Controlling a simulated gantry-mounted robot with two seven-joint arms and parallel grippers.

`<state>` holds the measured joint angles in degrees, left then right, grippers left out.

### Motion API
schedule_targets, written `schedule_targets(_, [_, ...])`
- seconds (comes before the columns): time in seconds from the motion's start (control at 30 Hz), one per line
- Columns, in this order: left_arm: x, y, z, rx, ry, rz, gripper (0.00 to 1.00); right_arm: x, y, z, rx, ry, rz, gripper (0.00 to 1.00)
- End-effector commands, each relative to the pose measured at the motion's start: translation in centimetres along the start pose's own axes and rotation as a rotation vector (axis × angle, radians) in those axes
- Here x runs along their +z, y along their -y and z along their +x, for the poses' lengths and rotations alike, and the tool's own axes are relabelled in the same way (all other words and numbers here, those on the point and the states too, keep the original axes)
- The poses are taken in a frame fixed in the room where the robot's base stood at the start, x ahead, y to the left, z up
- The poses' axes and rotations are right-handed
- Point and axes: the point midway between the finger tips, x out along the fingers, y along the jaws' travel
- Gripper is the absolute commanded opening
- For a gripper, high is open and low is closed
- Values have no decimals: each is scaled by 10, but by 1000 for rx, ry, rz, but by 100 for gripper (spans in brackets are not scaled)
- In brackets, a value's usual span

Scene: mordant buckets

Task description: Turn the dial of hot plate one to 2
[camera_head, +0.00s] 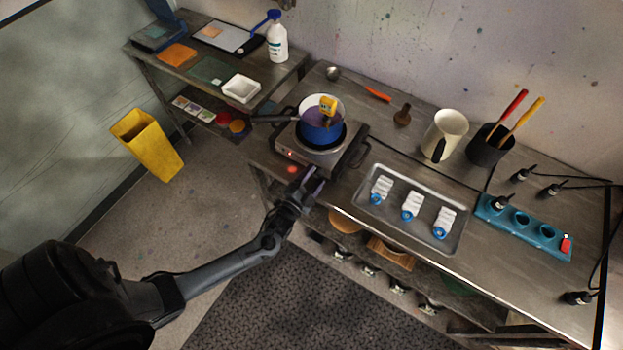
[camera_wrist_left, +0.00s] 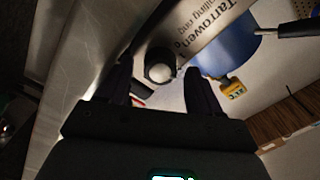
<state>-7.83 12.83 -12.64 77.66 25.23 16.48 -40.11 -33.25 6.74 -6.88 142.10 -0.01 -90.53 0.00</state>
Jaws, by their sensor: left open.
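Hot plate one (camera_head: 300,152), a silver unit with a small red light on its front, stands on the steel bench with a blue pot (camera_head: 318,133) on top. My left gripper (camera_head: 314,182) is open at its front, near the bench edge. In the left wrist view, the round dial (camera_wrist_left: 160,66), dark with a pale face, sits between the open fingertips (camera_wrist_left: 160,82). I cannot tell whether either finger touches it. The hot plate's lettered front panel (camera_wrist_left: 205,25) shows beside it. The dial's setting cannot be read. My right gripper is not in view.
A yellow thermometer-like device (camera_head: 327,106) is at the pot. A white jug (camera_head: 445,135) and a blue power strip (camera_head: 521,226) are farther right. A yellow bin (camera_head: 147,143) stands at left.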

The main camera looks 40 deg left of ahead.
Motion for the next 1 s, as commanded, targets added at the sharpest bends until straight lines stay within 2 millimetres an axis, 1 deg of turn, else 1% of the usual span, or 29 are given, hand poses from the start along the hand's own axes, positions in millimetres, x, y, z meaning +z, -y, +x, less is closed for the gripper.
schedule_targets(0.17, [1, -2, 0, -1, 1, -120, 64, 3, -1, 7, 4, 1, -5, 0])
schedule_targets(0.27, [2, -2, 0, -2, 1, -239, 64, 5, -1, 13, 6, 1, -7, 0])
schedule_targets(0.9, [4, -2, -1, -2, 0, -1255, 64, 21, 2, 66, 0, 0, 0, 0])
schedule_targets(0.93, [3, 1, -11, 2, 4, -1244, 64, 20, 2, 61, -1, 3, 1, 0])
schedule_targets(1.0, [2, 2, -26, 2, 3, -1239, 64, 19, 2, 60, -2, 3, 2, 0])
